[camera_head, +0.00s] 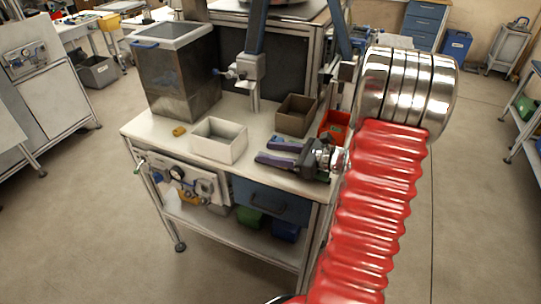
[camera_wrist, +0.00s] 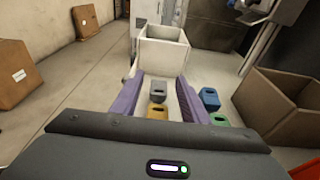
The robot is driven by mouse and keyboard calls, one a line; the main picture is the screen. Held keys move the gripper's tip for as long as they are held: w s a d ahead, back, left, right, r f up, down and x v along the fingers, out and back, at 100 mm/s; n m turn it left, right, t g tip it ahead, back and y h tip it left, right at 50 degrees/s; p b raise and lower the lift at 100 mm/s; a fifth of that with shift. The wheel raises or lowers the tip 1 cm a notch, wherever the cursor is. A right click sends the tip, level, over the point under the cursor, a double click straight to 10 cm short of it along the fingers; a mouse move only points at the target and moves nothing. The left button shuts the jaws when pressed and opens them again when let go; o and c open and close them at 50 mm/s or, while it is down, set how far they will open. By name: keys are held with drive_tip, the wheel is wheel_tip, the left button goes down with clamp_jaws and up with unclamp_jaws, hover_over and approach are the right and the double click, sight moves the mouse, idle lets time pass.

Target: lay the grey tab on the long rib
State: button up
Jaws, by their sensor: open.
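The grey tab (camera_wrist: 158,90), a small block with a dark hole in its top, shows in the wrist view between the purple fingers of my gripper (camera_wrist: 160,79). The fingers stand well apart, with nothing clamped between them. In the head view, my gripper (camera_head: 266,148) is open low over the pale bench top, at the right of the white box. I cannot make out the tab there. I cannot pick out the long rib in either view.
An ochre tab (camera_wrist: 157,112) is nearer my palm; a blue tab (camera_wrist: 210,98) and green tab (camera_wrist: 219,119) lie to the right. A white box (camera_wrist: 163,52), brown box (camera_wrist: 270,116) and red bin (camera_head: 337,121) stand around. A yellow piece (camera_head: 180,131) lies left.

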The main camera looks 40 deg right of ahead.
drive_tip(key=shift+s+d+r, duration=0.15)
drive_tip(key=shift+r, duration=0.2)
drive_tip(key=v, duration=1.1)
drive_tip(key=shift+s+d+r, duration=0.1)
drive_tip(key=shift+s+d, duration=0.1)
drive_tip(key=shift+s, duration=0.1)
